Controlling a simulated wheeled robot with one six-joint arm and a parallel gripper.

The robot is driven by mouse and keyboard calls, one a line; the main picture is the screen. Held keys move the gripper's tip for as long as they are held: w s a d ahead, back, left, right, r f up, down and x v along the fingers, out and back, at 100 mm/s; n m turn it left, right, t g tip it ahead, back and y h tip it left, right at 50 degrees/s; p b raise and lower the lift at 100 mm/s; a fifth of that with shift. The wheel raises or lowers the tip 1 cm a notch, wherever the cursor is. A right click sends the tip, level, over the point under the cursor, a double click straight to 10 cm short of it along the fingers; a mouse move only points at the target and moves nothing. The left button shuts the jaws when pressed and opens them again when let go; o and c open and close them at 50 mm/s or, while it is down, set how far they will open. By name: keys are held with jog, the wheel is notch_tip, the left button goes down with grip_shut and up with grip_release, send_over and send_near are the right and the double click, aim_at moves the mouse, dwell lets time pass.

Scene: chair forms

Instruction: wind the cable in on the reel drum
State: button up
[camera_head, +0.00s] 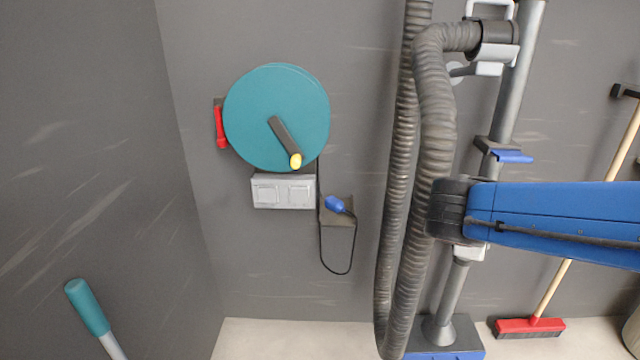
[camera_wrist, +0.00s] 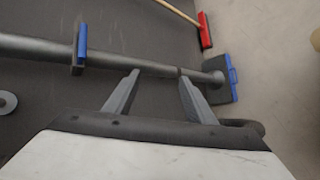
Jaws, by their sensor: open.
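The teal reel drum (camera_head: 255,115) is mounted on the grey wall in the head view. A dark crank (camera_head: 281,133) with a yellow knob (camera_head: 295,160) points down and right across its face. A red part (camera_head: 221,127) sticks out at its left. The black cable (camera_head: 321,247) hangs from the drum's right side in a loop. A blue plug (camera_head: 335,204) is at a small bracket below right of the drum. My gripper (camera_wrist: 158,75) is open in the wrist view, with nothing seen between its fingers. It is well right of the drum, near a grey pole (camera_wrist: 105,53).
A ribbed hose (camera_head: 433,130) hangs between the drum and my blue arm. The pole has a blue clip (camera_head: 513,156) and a floor base (camera_head: 446,340). A broom (camera_head: 530,326) leans at right. A teal-handled bar (camera_head: 88,308) stands lower left. A grey socket box (camera_head: 283,191) sits under the drum.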

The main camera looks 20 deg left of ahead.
jog(key=w+a+r+n+t+y, duration=0.1)
jog(key=w+a+r+n+t, duration=0.2)
jog(key=a, duration=0.9)
jog(key=n+t+y, duration=0.5)
jog(key=n+y, duration=0.4)
jog(key=n, duration=0.3)
send_near(295, 165)
jog(key=x, duration=1.2)
jog(key=shift+c, duration=0.3)
jog(key=shift+s, duration=0.1)
jog(key=c, duration=0.9)
jog(key=shift+c, duration=0.2)
